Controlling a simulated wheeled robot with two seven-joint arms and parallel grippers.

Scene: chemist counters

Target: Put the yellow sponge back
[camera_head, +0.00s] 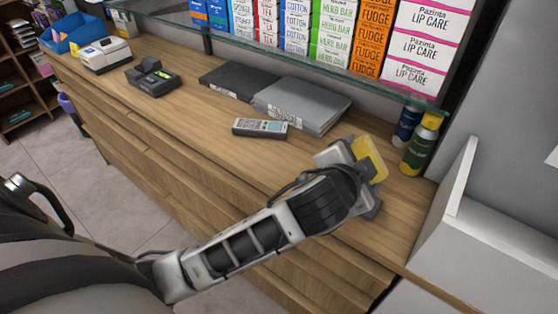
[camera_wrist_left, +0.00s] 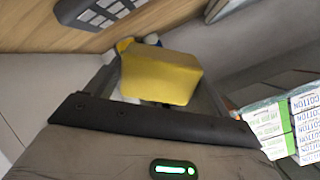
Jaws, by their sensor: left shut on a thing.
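The yellow sponge (camera_head: 371,158) is held between the fingers of my left gripper (camera_head: 364,178), above the right end of the wooden counter (camera_head: 215,135). In the left wrist view the yellow sponge (camera_wrist_left: 160,77) fills the space between the two fingers of my left gripper (camera_wrist_left: 165,85), which is shut on it. The left arm comes in from the left and partly hides the counter. My right gripper does not show in either view.
A glass shelf of boxes (camera_head: 372,40) hangs above. A grey binder (camera_head: 300,104), a calculator-like device (camera_head: 260,128) and a white partition (camera_head: 455,195) are nearby.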

